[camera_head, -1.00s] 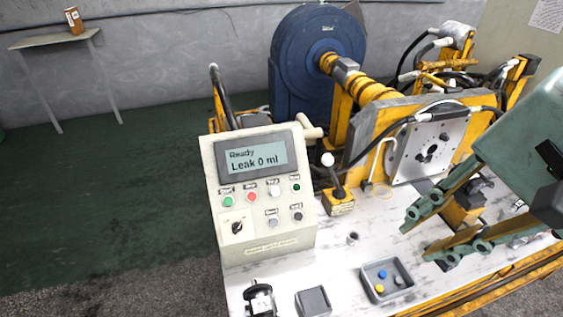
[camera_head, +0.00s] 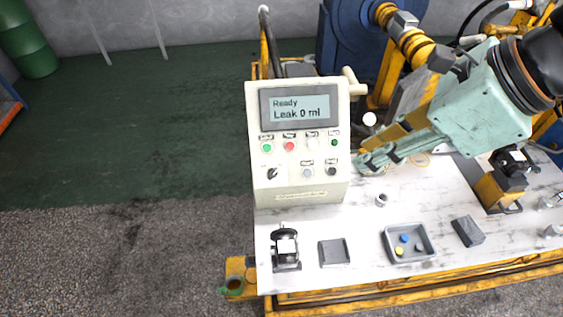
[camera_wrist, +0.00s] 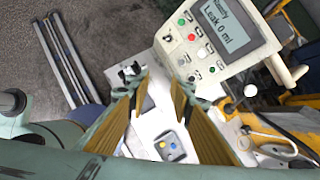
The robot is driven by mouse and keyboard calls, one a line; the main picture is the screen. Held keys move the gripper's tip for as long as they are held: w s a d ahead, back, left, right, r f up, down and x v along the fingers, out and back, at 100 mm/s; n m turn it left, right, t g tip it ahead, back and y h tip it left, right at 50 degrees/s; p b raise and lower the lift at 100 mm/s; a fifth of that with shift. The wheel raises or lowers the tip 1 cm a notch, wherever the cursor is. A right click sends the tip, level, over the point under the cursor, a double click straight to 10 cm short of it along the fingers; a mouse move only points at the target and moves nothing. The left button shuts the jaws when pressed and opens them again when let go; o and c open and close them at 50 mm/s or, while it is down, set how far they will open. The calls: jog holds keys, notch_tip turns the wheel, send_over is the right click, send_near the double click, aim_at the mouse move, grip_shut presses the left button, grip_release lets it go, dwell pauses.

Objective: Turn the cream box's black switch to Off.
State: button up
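The cream box (camera_head: 300,192) stands at the left end of the white table, with a screen reading "Ready" and "Leak 0 ml". Its black switch (camera_head: 271,174) is a small knob at the lower left of the panel; it appears slanted, and its labels are too small to read. The switch also shows in the wrist view (camera_wrist: 168,39). My gripper (camera_head: 372,162) is just right of the box, apart from the switch. In the wrist view my gripper's fingers (camera_wrist: 161,88) stand apart with nothing between them.
Several coloured buttons (camera_head: 290,146) sit on the panel near the switch. A grey tray (camera_head: 390,240) with small coloured pieces and a small motor part (camera_head: 286,247) stand in front of the box.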

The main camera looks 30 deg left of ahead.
jog(key=w+a+f+m+p, duration=0.25)
jog(key=a+f+m, duration=0.25)
jog(key=a+m, duration=0.25)
jog(key=m+g, duration=0.1)
jog(key=m, duration=0.9)
send_near(275, 173)
jog(key=shift+y, duration=0.3)
jog(key=shift+w+p+v, duration=0.1)
jog(key=shift+p+v, duration=0.1)
jog(key=shift+v, duration=1)
jog(key=shift+w+p+v, duration=0.15)
jog(key=shift+p+v, duration=0.05)
jog(key=shift+v, duration=0.95)
jog(key=shift+d+f+n, duration=0.15)
jog(key=shift+f+n, duration=0.05)
jog(key=shift+n, duration=0.05)
jog(key=shift+s+b+x, duration=0.2)
jog(key=shift+b+x, duration=2.75)
jog(key=shift+x, duration=3.85)
jog(key=shift+c, duration=0.5)
jog(key=c, duration=0.5)
